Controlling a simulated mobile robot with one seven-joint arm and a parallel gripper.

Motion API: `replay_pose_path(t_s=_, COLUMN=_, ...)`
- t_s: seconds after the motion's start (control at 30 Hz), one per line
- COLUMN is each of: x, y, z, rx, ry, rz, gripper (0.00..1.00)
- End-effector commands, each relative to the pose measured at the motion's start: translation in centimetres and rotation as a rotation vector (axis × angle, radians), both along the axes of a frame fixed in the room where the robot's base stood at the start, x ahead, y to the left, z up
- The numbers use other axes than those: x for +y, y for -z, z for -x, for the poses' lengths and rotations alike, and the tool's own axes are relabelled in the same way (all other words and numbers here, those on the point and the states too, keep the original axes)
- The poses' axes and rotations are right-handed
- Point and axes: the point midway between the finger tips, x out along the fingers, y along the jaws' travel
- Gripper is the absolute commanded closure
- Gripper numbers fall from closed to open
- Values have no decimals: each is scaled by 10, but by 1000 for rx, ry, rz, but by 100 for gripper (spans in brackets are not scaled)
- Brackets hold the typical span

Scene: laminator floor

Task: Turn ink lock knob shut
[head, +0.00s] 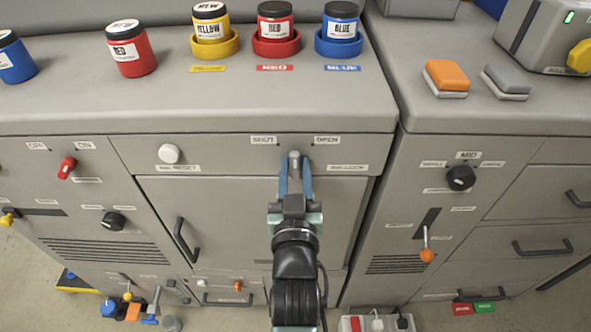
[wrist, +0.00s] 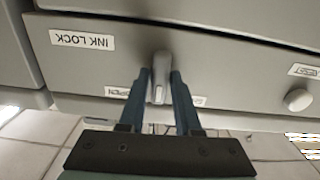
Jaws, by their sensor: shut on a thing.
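The ink lock knob (head: 294,157) is a grey bar handle on the front panel, above the INK LOCK label (head: 348,167) and to its left. In the head view the SHUT label (head: 263,140) is up and left of it, the OPEN label (head: 327,140) up and right. In the wrist view, which is upside down, the knob (wrist: 160,72) stands nearly upright, its white mark between the two partly hidden labels. My gripper (head: 294,180) has its blue fingers on both sides of the knob, shut on it; the fingers (wrist: 160,90) also show in the wrist view.
A white reset knob (head: 168,154) is to the left on the same panel. A door with a dark handle (head: 186,240) lies below. Yellow, red and blue ink pots (head: 276,22) stand in coloured cups on the top. A black MID knob (head: 460,178) is to the right.

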Motion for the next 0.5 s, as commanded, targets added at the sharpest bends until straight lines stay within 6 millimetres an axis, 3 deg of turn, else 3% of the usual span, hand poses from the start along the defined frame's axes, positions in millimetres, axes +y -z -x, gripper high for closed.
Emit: replay_pose_path(t_s=0.5, x=1, y=0, z=0, rx=0, ry=-1, rz=474, gripper=100)
